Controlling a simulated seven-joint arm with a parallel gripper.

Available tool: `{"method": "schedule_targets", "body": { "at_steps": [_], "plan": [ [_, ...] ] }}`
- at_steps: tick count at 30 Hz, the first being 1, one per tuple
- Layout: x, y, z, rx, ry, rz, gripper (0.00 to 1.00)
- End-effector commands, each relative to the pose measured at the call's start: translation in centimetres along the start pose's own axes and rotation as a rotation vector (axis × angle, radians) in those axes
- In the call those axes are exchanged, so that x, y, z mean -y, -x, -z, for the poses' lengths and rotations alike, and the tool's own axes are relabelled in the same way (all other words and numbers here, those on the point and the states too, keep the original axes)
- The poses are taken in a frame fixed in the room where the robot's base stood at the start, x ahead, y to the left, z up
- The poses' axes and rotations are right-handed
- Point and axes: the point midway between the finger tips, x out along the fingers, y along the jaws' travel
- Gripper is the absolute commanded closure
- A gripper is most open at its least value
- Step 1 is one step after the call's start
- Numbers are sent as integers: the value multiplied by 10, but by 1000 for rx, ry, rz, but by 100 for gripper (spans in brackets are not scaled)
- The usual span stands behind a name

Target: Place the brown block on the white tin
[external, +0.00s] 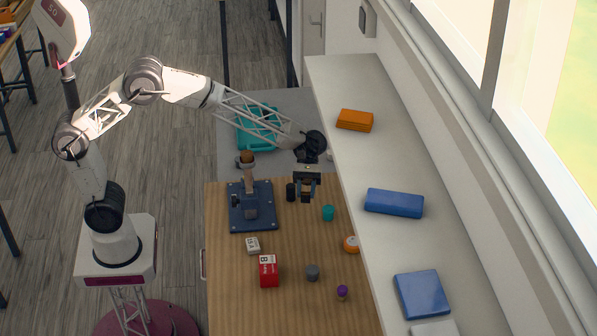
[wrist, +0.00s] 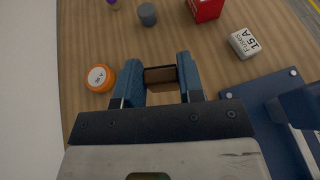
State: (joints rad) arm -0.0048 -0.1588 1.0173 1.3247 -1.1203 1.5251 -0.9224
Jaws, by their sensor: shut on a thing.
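My gripper (external: 306,194) is shut on the brown block (wrist: 160,76) and holds it over the wooden table's far part. In the wrist view my gripper (wrist: 161,72) shows two blue fingers, one on each side of the block. The block also shows small and dark between the fingers in the external view (external: 306,184). The white tin (external: 252,245), marked "Fuses 15 A", lies on the table to the left of and nearer than my gripper. In the wrist view the tin (wrist: 243,43) is at upper right, apart from the fingers, its top bare.
A blue stand (external: 262,220) is left of my gripper. A black cylinder (external: 291,192) and teal cup (external: 328,213) are close by. A red box (external: 268,271) is near the tin. An orange roll (external: 351,244) and grey cylinder (external: 312,273) stand rightward. A ledge (external: 375,175) borders the table.

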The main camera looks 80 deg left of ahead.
Motion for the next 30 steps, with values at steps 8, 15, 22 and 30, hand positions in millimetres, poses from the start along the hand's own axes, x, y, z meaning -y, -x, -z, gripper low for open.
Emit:
{"method": "schedule_targets", "body": {
  "at_steps": [8,15,22,30],
  "plan": [
    [26,-24,9,1,-105,263,87],
    [55,-46,18,0,-221,544,87],
    [88,-66,28,1,-344,841,87],
    [124,-83,37,0,-479,1163,87]
  ]
}}
